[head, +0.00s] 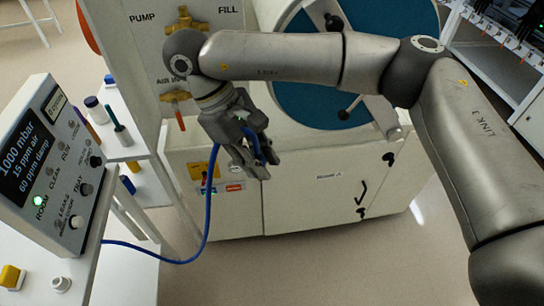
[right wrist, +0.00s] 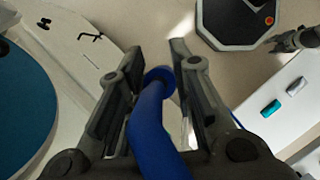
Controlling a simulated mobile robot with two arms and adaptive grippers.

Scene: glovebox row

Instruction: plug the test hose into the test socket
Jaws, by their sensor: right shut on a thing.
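The blue test hose (head: 207,215) leaves the grey meter box side at the left, sags below the bench edge and rises to my right gripper (head: 262,168). My right gripper is shut on the hose, in the air before the white cabinet. In the right wrist view, the hose (right wrist: 150,125) runs between the fingers (right wrist: 163,68), and its round blue end (right wrist: 160,75) shows near the fingertips, touching no socket that I can see. I cannot make out the test socket for sure. A grey shape at the wrist view's right edge may be my left gripper (right wrist: 292,40); its jaws are unclear.
The meter box (head: 45,165) stands on the white bench at left, with a yellow block (head: 12,277) and a small white round part (head: 61,284). Brass valves (head: 184,22) sit on the pump panel (head: 145,45). A blue round door (head: 330,95) is behind my right arm.

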